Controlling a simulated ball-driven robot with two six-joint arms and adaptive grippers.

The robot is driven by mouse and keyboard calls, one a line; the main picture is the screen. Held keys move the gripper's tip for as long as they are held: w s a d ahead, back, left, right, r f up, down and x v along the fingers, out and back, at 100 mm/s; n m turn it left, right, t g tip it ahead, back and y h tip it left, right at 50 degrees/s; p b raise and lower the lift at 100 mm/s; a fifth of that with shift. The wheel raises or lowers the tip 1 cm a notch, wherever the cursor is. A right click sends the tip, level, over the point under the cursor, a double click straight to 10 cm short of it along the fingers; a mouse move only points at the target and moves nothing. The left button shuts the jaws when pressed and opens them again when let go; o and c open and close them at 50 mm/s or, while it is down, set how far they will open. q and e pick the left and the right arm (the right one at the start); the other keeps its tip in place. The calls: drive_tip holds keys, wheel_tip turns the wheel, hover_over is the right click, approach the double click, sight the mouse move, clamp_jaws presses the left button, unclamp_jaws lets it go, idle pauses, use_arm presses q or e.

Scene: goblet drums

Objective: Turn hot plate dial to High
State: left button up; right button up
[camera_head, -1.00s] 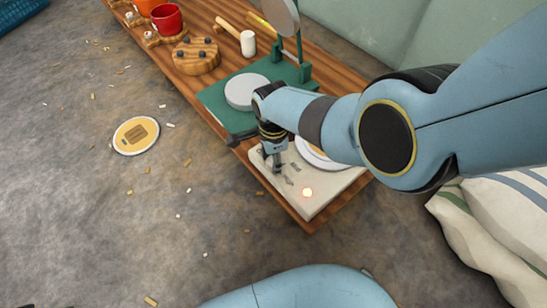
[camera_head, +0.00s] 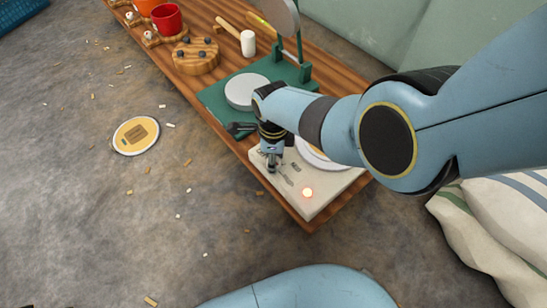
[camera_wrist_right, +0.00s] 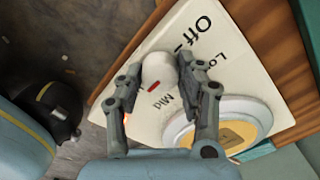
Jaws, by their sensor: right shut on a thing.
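The cream hot plate (camera_head: 318,203) sits at the near end of the wooden bench. Its dial (camera_wrist_right: 157,67) is a pale round knob with a red mark. In the right wrist view the mark lies on the dial's side toward the "Mid" label, and the "Off" and "Lo…" labels show farther round; I cannot see a "High" label there. My right gripper (camera_wrist_right: 158,80) is shut on the dial, one finger on each side. In the head view the same gripper (camera_head: 271,168) points down at the hot plate's left corner and hides the dial. My left gripper is not in view.
A red-orange light (camera_head: 307,192) glows on the hot plate. A round white-rimmed plate (camera_wrist_right: 262,112) lies on its top. A green press (camera_head: 215,101) stands just behind. A wooden block (camera_head: 196,62), mallet (camera_head: 248,43) and red pot (camera_head: 167,18) are farther back.

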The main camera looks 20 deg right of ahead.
drive_tip(key=o, duration=1.1)
drive_tip(key=shift+o, duration=0.2)
drive_tip(key=shift+r, duration=3.7)
